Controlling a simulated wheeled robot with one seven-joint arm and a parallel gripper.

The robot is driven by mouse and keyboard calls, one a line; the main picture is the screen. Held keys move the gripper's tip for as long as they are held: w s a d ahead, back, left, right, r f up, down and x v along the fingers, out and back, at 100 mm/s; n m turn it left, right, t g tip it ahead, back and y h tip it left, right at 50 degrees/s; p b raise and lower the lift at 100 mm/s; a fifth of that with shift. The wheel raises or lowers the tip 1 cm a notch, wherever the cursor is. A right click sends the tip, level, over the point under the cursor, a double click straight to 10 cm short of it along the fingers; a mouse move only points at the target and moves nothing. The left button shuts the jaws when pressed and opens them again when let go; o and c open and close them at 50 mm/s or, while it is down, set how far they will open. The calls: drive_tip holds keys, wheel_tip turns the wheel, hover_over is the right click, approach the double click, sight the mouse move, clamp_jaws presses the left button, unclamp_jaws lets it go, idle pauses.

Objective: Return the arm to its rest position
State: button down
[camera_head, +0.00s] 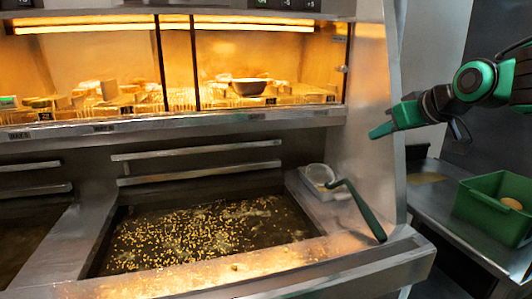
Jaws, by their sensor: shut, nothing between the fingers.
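My gripper (376,132) shows at the right of the head view, at the end of my green and black arm. It is shut and empty, with its tip pointing left in front of the steel side panel of the range. It hangs in the air, above and apart from the green-handled tool (362,212) that leans on the range's right edge. My arm comes in from the right edge of the picture.
A fryer vat (200,235) with many small golden bits lies below a lit warming shelf (240,118).

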drive_tip(key=s+d+f+m+g+h, duration=0.2)
drive_tip(key=s+d+f+m+g, duration=0.3)
drive_tip(key=s+f, duration=0.6)
drive_tip(key=s+d+f+m+g+h, duration=0.1)
drive_tip(key=s+d+f+m+g, duration=0.2)
drive_tip(key=s+d+f, duration=0.75)
drive_tip(key=s+a+f+m+g, duration=0.1)
drive_tip(key=s, duration=0.5)
drive_tip(key=s+a+f+m+g, duration=0.1)
drive_tip(key=s+f+g, duration=0.1)
drive_tip(key=s, duration=0.5)
drive_tip(key=shift+a+f+m, duration=0.25)
drive_tip(key=shift+a+m, duration=0.05)
drive_tip(key=shift+a, duration=0.1)
drive_tip(key=shift+s, duration=0.1)
drive_tip(key=shift+w+f, duration=0.25)
drive_tip(key=shift+w, duration=0.35)
